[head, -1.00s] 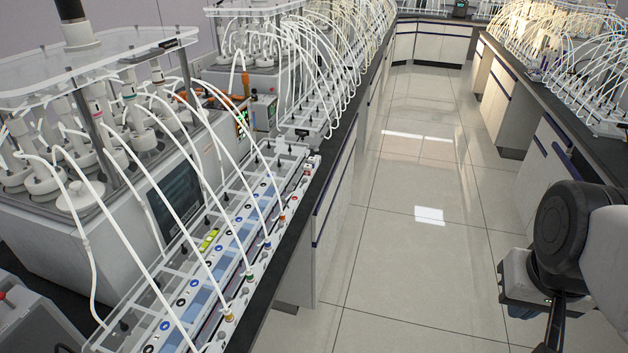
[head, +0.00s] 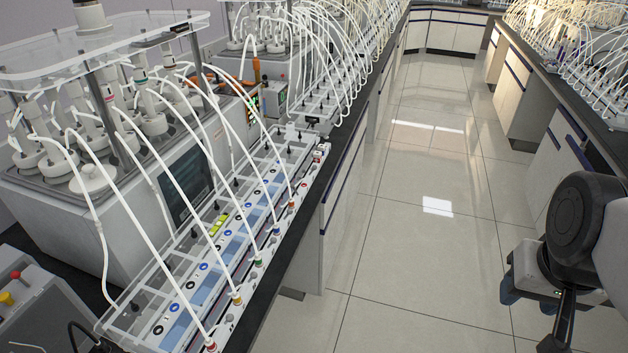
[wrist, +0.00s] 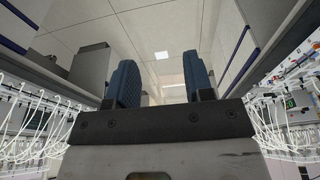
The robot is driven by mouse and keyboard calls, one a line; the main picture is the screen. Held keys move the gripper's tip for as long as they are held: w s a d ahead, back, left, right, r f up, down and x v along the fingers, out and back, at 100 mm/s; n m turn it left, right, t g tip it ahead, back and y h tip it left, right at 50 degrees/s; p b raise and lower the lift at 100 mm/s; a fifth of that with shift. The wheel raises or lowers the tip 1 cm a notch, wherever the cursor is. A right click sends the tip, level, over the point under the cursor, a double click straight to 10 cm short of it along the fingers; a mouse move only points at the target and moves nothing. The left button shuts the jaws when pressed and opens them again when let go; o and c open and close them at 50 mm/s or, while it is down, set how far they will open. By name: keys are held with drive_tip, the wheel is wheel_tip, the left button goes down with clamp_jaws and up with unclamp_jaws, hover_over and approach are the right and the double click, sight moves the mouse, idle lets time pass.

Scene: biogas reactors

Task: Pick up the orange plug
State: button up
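A small plug that looks orange (head: 291,205) sits on the front strip of the long clear-topped tray unit (head: 163,320) on the left bench, with a white tube rising from it. It is small, so its exact shade is hard to tell from the red ones. Blue, green, yellow and red plugs line the same strip nearer to me. My gripper hangs over the aisle floor at the right of the head view, well away from the plug. In the wrist view its two blue fingers (wrist: 160,85) stand wide apart with nothing between them.
The black left bench edge (head: 268,295) runs along the tray. White tubes arch over the tray from the reactor box (head: 130,215). A grey device with red and yellow knobs (head: 40,310) stands at lower left. The tiled aisle (head: 410,270) is clear. Another tube-laden bench stands at right.

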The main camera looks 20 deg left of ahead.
drive_tip(key=shift+w, duration=0.1)
drive_tip(key=w+a+r+n, duration=0.2)
drive_tip(key=w+a+n, duration=0.2)
drive_tip(key=w+a, duration=0.55)
drive_tip(key=n+g, duration=0.3)
drive_tip(key=n, duration=0.8)
hover_over(291, 199)
drive_tip(key=f, duration=1.2)
drive_tip(key=shift+d+f, duration=0.3)
drive_tip(key=shift+f, duration=0.05)
drive_tip(key=shift+a+f, duration=0.15)
drive_tip(key=shift+a, duration=0.1)
drive_tip(key=shift+f, duration=1.25)
